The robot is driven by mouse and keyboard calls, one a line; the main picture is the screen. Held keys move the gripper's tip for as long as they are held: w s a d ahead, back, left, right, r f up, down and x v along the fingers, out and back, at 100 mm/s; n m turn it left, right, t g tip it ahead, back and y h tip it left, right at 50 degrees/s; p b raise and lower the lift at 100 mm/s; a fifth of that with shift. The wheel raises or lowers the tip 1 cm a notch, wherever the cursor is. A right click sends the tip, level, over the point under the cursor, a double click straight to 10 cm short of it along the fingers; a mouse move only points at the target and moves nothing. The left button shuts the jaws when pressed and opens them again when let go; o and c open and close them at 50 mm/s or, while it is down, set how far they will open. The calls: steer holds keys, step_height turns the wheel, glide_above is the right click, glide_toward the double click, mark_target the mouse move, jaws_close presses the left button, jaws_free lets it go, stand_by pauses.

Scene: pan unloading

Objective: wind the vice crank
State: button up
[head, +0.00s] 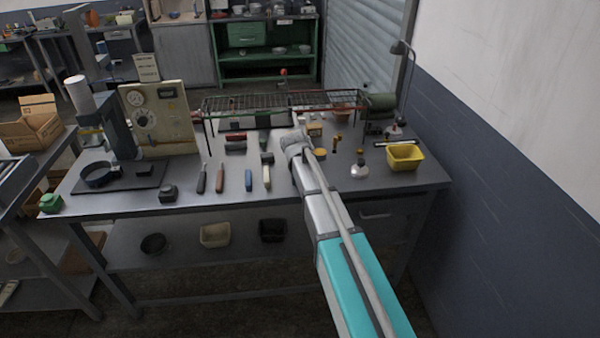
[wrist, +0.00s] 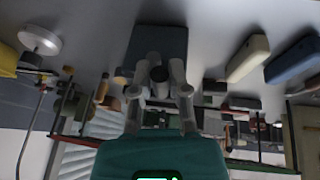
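My gripper (wrist: 164,80) is in the middle of the wrist view, its two pale fingers apart. A dark round piece (wrist: 159,74) shows between the fingers; whether they touch it is unclear. A blue-grey block (wrist: 157,42) lies just beyond the fingertips. I cannot tell whether the dark piece or the block belongs to the vice. In the head view, my arm reaches over the workbench (head: 330,205), and its grey wrist hides the fingers and what is in front of them. No vice or crank can be clearly made out there.
A wire rack (head: 245,103) stands across the back of the bench. A yellow bin (head: 405,157) is at the right, with a small lamp-like item (head: 359,168) beside it. Several handled tools, including a blue one (head: 248,180), lie left of my arm. A gauge panel (head: 158,118) stands further left.

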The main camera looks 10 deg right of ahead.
steer(key=o, duration=0.4)
steer(key=shift+c, duration=0.2)
steer(key=shift+d+y, duration=0.15)
steer(key=shift+y, duration=0.15)
